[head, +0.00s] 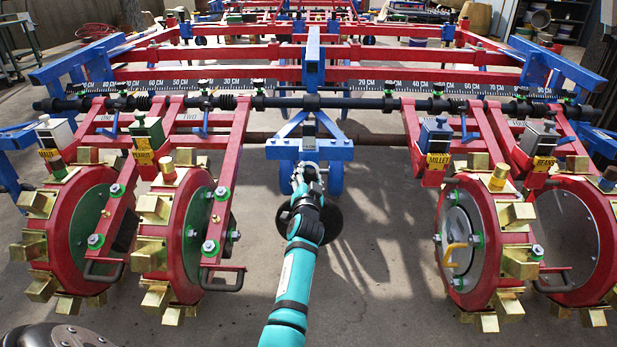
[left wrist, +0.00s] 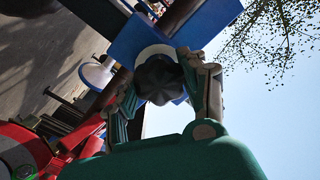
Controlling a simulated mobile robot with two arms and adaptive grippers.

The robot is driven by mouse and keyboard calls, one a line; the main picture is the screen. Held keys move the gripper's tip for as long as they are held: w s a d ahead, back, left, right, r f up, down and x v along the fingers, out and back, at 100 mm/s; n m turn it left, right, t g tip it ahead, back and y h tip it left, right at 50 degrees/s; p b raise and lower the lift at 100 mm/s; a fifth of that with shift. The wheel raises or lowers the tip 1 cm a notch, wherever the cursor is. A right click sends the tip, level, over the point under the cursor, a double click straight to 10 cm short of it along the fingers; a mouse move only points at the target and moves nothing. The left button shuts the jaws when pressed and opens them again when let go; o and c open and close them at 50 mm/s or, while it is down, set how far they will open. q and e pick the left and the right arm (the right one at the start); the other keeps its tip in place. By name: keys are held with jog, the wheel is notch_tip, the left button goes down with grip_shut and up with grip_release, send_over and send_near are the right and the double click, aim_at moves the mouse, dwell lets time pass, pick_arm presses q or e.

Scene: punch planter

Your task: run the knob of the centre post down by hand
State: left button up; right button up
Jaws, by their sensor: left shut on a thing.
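My left gripper (head: 307,172) reaches up the middle of the head view to the blue centre post assembly (head: 309,149) of the red and blue planter. In the left wrist view the dark, lobed knob (left wrist: 159,79) sits between the two fingers of my left gripper (left wrist: 165,92), which are shut on it. A pale round collar and blue metal (left wrist: 185,25) show behind the knob. In the head view the gripper hides the knob. My right gripper is in neither view.
Red punch wheels with brass blocks stand on the left (head: 90,228) and right (head: 487,235), with seed boxes above them. A dark toolbar (head: 350,103) with a centimetre scale crosses behind. Bare concrete (head: 375,260) lies between the wheel pairs.

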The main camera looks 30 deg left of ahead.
pick_arm(q)
jog(key=o, duration=1.2)
notch_tip(320, 180, up, 10)
jog(key=shift+d, duration=0.1)
